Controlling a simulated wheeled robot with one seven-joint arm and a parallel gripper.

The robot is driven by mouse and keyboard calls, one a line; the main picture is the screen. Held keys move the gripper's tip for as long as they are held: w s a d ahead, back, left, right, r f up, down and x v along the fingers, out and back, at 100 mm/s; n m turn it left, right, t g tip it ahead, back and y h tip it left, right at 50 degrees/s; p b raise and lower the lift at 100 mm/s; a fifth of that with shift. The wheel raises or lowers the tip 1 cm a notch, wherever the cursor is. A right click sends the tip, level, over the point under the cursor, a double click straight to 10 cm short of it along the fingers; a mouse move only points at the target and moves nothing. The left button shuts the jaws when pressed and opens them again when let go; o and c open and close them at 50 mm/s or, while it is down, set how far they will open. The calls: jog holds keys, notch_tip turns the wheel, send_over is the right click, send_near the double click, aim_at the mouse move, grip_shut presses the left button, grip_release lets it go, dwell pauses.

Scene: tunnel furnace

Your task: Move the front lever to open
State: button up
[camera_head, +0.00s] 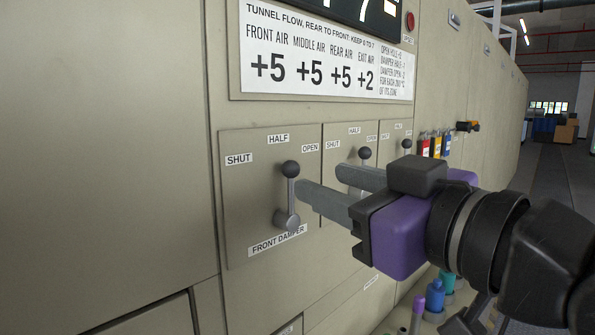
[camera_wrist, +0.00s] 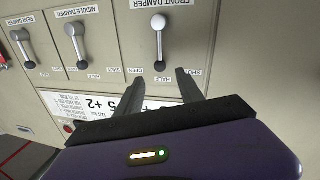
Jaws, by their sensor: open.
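The front lever (camera_head: 291,190) has a dark round knob and a grey shaft on the front damper panel (camera_head: 245,200). It stands nearly upright, pointing at HALF, between SHUT at left and OPEN at right. The wrist view shows the same lever (camera_wrist: 159,45) upside down, with its knob near the HALF label. My gripper (camera_head: 318,181) is open. Its near fingertip is close to the right side of the lever in the head view. In the wrist view, my gripper (camera_wrist: 160,76) has a finger on each side of the knob's line. I cannot tell whether either finger touches it.
The middle damper lever (camera_head: 365,155) is just right, partly hidden by my far finger. The rear damper lever (camera_wrist: 27,50) also shows in the wrist view. A sign (camera_head: 325,55) is above. Coloured tags (camera_head: 435,145) and a teal-topped bottle-like item (camera_head: 447,281) are right.

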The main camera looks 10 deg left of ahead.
aim_at(296, 171)
jog(key=p+x, duration=0.1)
jog(key=x, duration=0.6)
jog(key=shift+w+a, duration=0.15)
jog(key=shift+w, duration=0.05)
jog(key=shift+c, duration=0.3)
grip_shut()
dwell(1.0)
